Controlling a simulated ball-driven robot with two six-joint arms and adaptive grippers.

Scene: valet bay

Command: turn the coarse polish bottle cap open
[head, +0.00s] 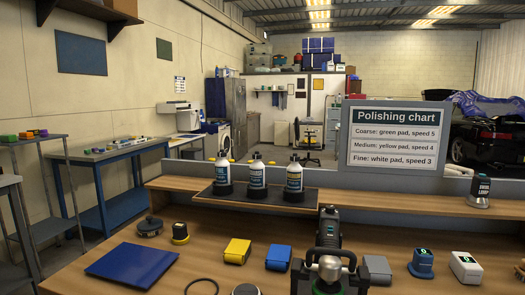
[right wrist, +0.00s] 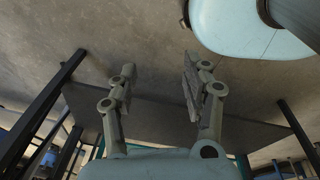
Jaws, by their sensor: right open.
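Three white bottles stand upright in a row on a dark mat (head: 240,195) on the raised shelf in the head view: a left bottle (head: 222,174), a middle bottle (head: 257,175) and a right bottle (head: 294,178). They have blue-and-white labels and dark lower parts. The middle and right ones have dark caps. The label words are too small to tell which is coarse. My right gripper (right wrist: 158,70) shows only in the right wrist view, its two fingers apart with nothing between them. No bottle is in that view. My left gripper is not in view.
A Polishing chart (head: 400,137) stands right of the bottles. The shelf right of the bottles is mostly clear.

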